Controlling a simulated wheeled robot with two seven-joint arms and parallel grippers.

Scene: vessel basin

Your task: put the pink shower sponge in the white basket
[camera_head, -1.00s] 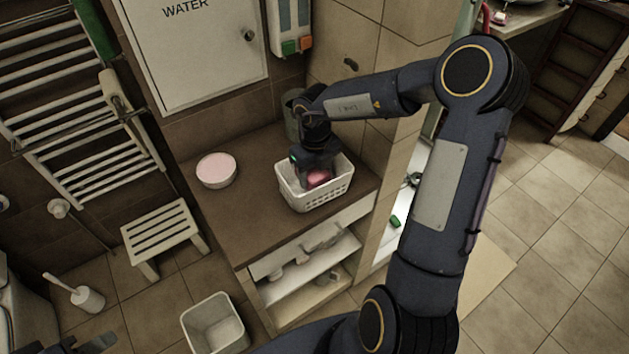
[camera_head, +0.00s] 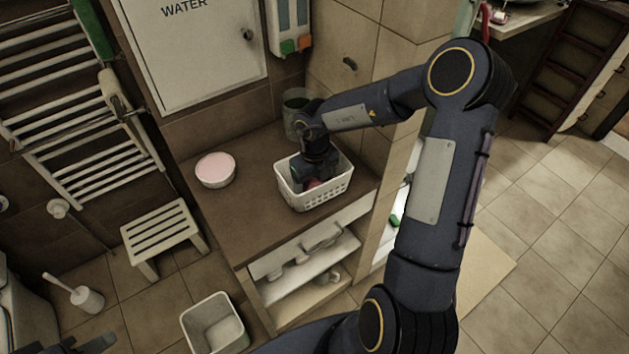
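The white basket (camera_head: 322,193) stands on the brown counter. The pink shower sponge (camera_head: 312,184) shows as a small pink patch inside the basket, mostly hidden by my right gripper. My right gripper (camera_head: 308,182) points down into the basket at the sponge. Its fingers are hidden, so I cannot tell whether they hold the sponge. Of my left arm only a dark part shows at the bottom left corner; its fingertips cannot be made out.
A round white bowl with a pink top (camera_head: 216,169) stands left of the basket on the counter (camera_head: 235,215). A greenish glass container (camera_head: 295,108) stands behind the basket. A white bin (camera_head: 213,325) and a slatted stool (camera_head: 160,234) are on the floor.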

